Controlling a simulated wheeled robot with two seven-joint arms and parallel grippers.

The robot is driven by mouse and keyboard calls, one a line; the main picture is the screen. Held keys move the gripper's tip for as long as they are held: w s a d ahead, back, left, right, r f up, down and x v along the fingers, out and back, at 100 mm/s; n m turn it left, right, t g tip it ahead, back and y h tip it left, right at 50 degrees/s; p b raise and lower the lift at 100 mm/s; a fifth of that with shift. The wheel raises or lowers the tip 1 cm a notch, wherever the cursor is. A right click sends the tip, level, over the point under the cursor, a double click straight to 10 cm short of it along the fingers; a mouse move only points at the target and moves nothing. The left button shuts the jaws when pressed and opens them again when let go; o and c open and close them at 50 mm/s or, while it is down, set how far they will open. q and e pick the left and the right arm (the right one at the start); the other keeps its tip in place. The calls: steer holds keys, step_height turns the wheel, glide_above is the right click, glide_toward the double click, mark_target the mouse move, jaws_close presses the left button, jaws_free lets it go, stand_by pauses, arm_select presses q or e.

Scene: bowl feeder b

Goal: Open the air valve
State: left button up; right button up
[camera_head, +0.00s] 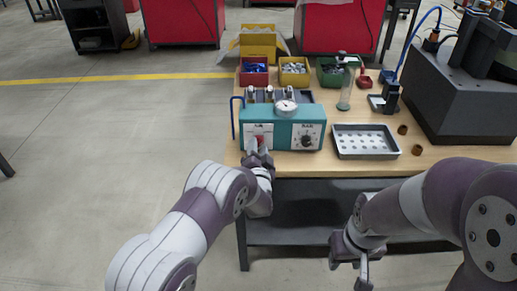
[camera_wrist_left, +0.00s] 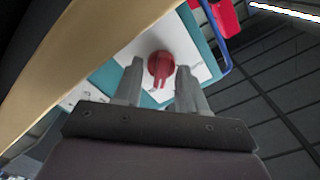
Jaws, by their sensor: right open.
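The teal control box (camera_head: 283,134) stands at the front left of the table. The red air valve knob (camera_head: 259,140) sits on the left of its front panel. In the left wrist view the red knob (camera_wrist_left: 160,68) shows between and beyond the fingers, with its handle toward the gripper. My left gripper (camera_head: 257,154) is open in front of the knob; its fingers (camera_wrist_left: 160,64) lie on either side of it with visible gaps. Whether the fingertips reach around the knob is hard to tell. My right gripper (camera_head: 348,272) is open and empty, low in front of the table.
A grey perforated tray (camera_head: 365,154) lies right of the box, with two small brown parts (camera_head: 409,139) beside it. A gauge (camera_head: 286,108) tops the box; a black dial (camera_head: 307,141) is on its right. Coloured bins (camera_head: 294,79) stand behind. A dark machine (camera_head: 455,105) fills the right side.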

arm_select(q)
steer(key=shift+r, duration=0.1)
steer(key=s, duration=1.2)
steer(key=shift+s+p, duration=0.35)
steer(key=shift+p, duration=0.1)
